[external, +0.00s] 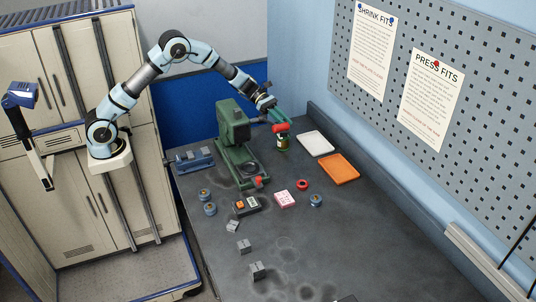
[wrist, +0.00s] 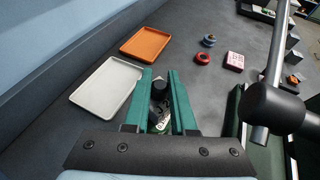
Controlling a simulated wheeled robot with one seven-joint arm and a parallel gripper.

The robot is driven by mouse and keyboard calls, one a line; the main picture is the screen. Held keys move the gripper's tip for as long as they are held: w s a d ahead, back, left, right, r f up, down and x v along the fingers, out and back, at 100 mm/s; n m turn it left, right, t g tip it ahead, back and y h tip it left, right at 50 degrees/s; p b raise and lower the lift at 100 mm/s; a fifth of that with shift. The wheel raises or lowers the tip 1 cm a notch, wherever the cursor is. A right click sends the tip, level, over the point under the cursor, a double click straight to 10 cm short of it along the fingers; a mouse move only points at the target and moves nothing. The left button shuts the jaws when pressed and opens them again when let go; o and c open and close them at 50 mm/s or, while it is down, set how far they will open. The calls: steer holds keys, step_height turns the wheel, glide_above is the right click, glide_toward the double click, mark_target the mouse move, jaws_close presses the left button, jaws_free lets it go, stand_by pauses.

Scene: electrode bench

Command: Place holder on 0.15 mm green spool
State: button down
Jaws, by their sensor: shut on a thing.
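My gripper (external: 277,117) is in the air over the back of the bench, to the right of the green press. In the wrist view its teal fingers (wrist: 160,78) are shut on a dark object (wrist: 159,92) with a black top and a pale marked label. In the external view a small dark-green labelled body (external: 283,143) hangs below the fingers, with a red part (external: 280,128) above it. Small blue-flanged spools (external: 316,200) (external: 204,194) (external: 209,209) stand on the bench, apart from the gripper. I cannot read their sizes or pick out a green one.
A white tray (external: 316,143) and an orange tray (external: 340,169) lie at the right. The green press (external: 232,125) stands close left of my gripper. A red ring (external: 302,184), pink block (external: 285,199) and grey blocks (external: 257,271) lie nearer. The right front bench is largely clear.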

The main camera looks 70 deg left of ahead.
steer(key=shift+f, duration=0.1)
steer(key=c, duration=0.7)
jaws_free()
steer(key=shift+c, duration=0.2)
steer(key=shift+s+a+r, duration=0.1)
steer(key=shift+a+r, duration=0.1)
steer(key=shift+a, duration=0.15)
steer(key=b+v, duration=0.3)
steer(key=v, duration=0.8)
steer(key=shift+s+b, duration=0.15)
steer(key=shift+b, duration=0.2)
steer(key=shift+r, duration=0.15)
